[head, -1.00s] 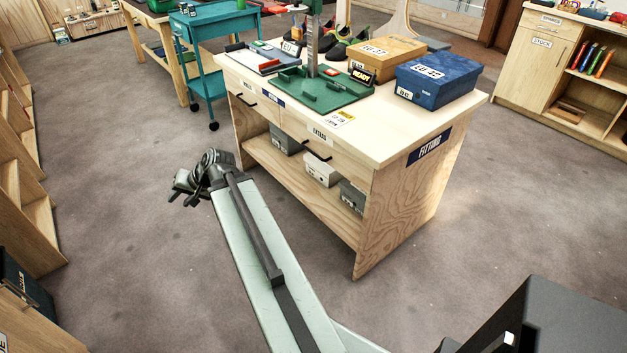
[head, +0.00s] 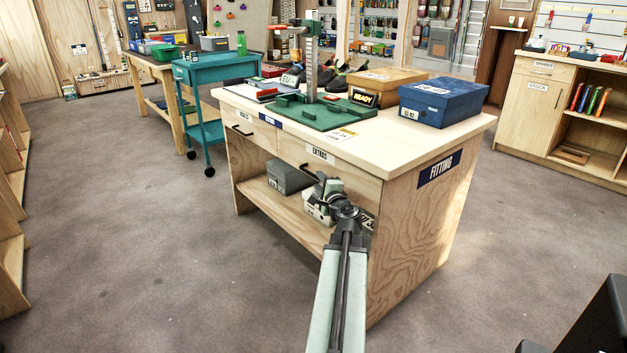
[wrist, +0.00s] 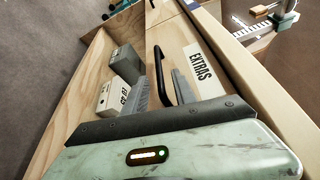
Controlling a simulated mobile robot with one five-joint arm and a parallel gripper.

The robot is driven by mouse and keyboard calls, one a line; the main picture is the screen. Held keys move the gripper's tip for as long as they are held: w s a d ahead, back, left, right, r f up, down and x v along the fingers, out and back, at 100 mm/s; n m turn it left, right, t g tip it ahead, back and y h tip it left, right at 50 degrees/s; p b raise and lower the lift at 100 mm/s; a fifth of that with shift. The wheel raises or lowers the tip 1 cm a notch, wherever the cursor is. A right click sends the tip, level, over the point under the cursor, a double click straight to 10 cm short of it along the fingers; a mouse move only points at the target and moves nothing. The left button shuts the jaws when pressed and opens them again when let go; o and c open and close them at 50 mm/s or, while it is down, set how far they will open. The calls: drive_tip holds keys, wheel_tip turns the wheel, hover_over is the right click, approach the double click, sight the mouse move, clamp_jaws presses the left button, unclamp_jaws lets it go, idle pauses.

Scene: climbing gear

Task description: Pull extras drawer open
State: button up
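The extras drawer (head: 350,179) is in the right part of the fitting bench's front and looks shut. Its EXTRAS label also shows on the drawer front in the wrist view (wrist: 198,66). The drawer's dark bar handle (wrist: 159,72) shows in the wrist view; in the head view the gripper partly hides it. My gripper (head: 324,187) is in front of the drawer, close to the handle. In the wrist view the two grey fingers of my gripper (wrist: 163,88) are apart, with the near end of the handle between them in the picture. Contact cannot be told.
The bench top (head: 387,142) holds a green fixture (head: 330,115), a blue box (head: 443,102) and a tan box (head: 377,85). Shoe boxes, including a grey one (head: 288,177), sit on the shelf below. A teal cart (head: 211,68) stands at left. The floor at left is clear.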

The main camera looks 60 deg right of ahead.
sight(315, 176)
drive_tip(key=x, duration=0.5)
drive_tip(key=shift+w+d, duration=0.1)
drive_tip(key=shift+w, duration=0.2)
clamp_jaws()
idle(0.9)
